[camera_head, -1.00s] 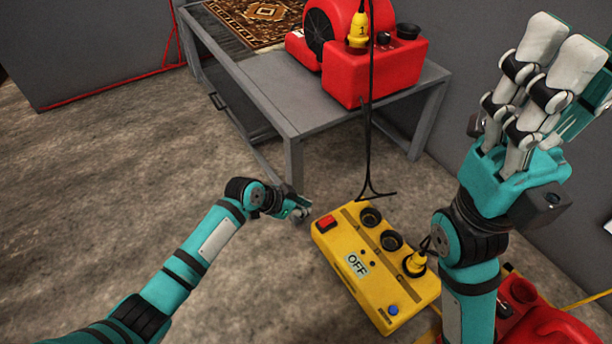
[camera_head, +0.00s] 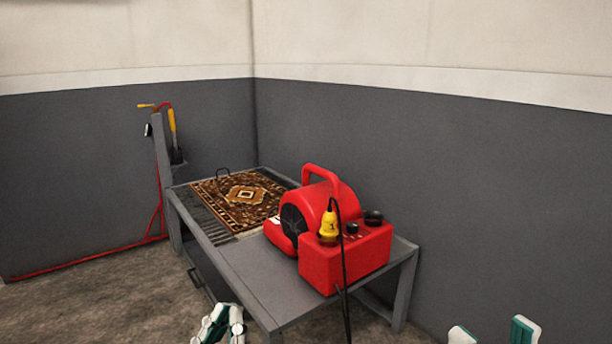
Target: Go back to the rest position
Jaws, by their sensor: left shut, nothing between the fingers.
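My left gripper (camera_head: 222,322) shows at the bottom edge, left of the front table leg. It is shut and empty, apart from the table in the picture. My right gripper (camera_head: 493,333) shows only by its two fingertips at the bottom right. The tips stand apart with nothing seen between them. Most of both arms is out of the picture.
A grey table (camera_head: 255,284) bears a patterned rug (camera_head: 240,203) and a red blower (camera_head: 342,262) with a yellow plug (camera_head: 328,224) and a hanging black cable. A grey post (camera_head: 162,172) with a red hose stands behind. Grey walls meet at the back.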

